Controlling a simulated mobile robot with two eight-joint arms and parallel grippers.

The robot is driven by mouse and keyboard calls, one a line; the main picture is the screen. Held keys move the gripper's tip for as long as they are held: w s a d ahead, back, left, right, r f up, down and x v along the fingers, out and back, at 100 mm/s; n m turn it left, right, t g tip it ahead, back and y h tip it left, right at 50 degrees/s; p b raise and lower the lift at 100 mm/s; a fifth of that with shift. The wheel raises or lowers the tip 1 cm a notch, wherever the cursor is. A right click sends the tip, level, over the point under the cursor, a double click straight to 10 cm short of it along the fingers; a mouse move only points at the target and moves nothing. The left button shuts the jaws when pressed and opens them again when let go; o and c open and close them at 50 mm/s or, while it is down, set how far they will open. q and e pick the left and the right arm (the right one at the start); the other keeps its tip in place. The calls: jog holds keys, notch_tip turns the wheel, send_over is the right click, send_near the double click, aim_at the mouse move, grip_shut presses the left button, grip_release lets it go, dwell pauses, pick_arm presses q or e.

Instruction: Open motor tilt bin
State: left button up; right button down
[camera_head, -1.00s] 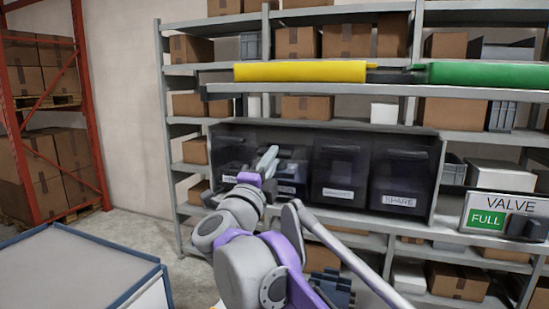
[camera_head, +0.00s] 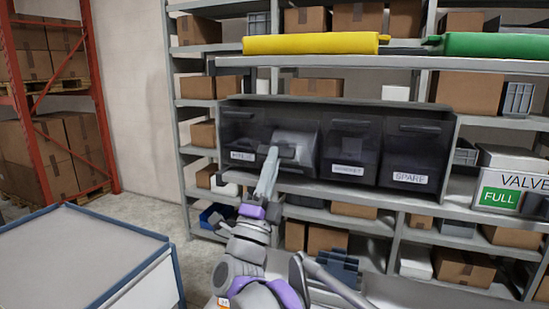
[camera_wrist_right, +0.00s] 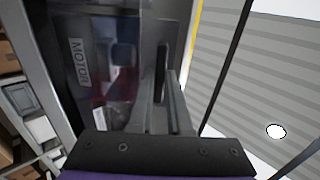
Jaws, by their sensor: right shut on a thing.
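The motor bin (camera_head: 305,140) is the second from the left in a row of dark translucent tilt bins. Its front leans out of line with its neighbours and catches more light. In the right wrist view its MOTOR label (camera_wrist_right: 78,62) shows sideways, with blurred red and blue contents behind the clear front. My right gripper (camera_head: 275,158) reaches up to this bin's front. My left gripper is in neither view.
A dark bin (camera_head: 245,142) sits to the left; another (camera_head: 350,148) and the SPARE bin (camera_head: 408,150) sit to the right, upright. Yellow (camera_head: 312,43) and green (camera_head: 490,44) bars run above. A grey-topped table (camera_head: 80,255) stands at lower left. A VALVE FULL box (camera_head: 508,180) is at right.

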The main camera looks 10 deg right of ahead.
jog(key=shift+s+a+f, duration=0.15)
jog(key=shift+s+f, duration=0.1)
jog(key=shift+f, duration=0.4)
jog(key=c, duration=1.1)
grip_release()
jog(key=shift+o, duration=1.2)
jog(key=shift+w, duration=0.1)
jog(key=b+v, duration=0.2)
jog(key=v, duration=0.9)
